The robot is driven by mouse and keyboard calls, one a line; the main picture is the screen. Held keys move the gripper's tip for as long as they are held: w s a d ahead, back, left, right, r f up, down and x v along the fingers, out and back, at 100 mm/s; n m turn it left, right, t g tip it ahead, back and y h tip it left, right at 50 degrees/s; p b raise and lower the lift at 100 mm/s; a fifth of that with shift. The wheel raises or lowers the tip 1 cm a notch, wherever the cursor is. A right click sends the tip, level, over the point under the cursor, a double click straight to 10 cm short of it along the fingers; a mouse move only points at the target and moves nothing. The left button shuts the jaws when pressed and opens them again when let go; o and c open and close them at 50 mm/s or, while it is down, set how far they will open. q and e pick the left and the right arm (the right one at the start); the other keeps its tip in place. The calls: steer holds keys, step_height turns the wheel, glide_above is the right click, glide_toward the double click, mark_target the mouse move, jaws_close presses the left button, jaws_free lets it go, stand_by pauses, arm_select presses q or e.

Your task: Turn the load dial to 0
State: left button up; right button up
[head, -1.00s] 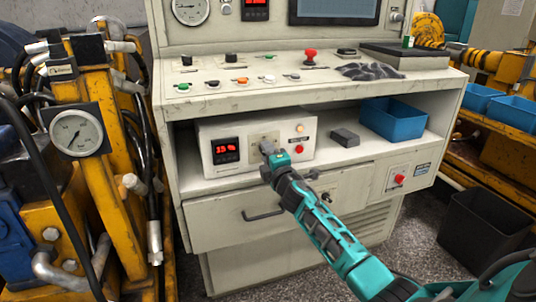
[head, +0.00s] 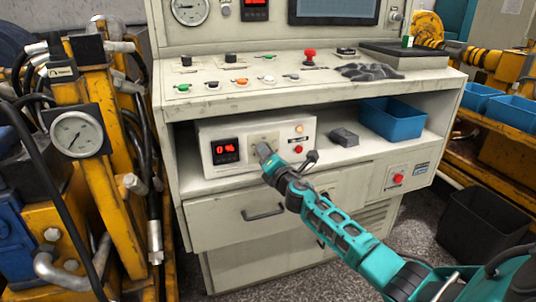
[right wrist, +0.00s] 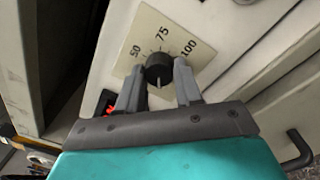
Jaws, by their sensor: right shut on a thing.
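The load dial is a round black knob (right wrist: 159,68) on a cream scale plate, seen in the right wrist view. The marks 50, 75 and 100 show around its far side. A small pale line shows at its near edge; the zero mark is hidden. My right gripper (right wrist: 160,78) is shut on the knob, one finger on each side. In the head view this gripper (head: 264,152) covers the knob on the white control box (head: 205,152). The red display (head: 225,151) on the box starts with 0; its second digit is unclear. My left gripper is not in view.
The box stands on a shelf under the sloped console (head: 330,85). A grey block (head: 344,137) and a blue bin (head: 392,120) are to its right. A drawer handle (head: 264,213) sticks out below. Yellow machinery with a gauge (head: 75,134) stands at left.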

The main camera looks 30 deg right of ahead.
stand_by(0.4)
steer(key=o, duration=1)
steer(key=shift+o, duration=0.2)
steer(key=s+a+p, duration=0.2)
steer(key=s, duration=1)
steer(key=shift+s+a+f, duration=0.2)
steer(key=shift+s+a, duration=0.05)
steer(key=shift+s, duration=0.1)
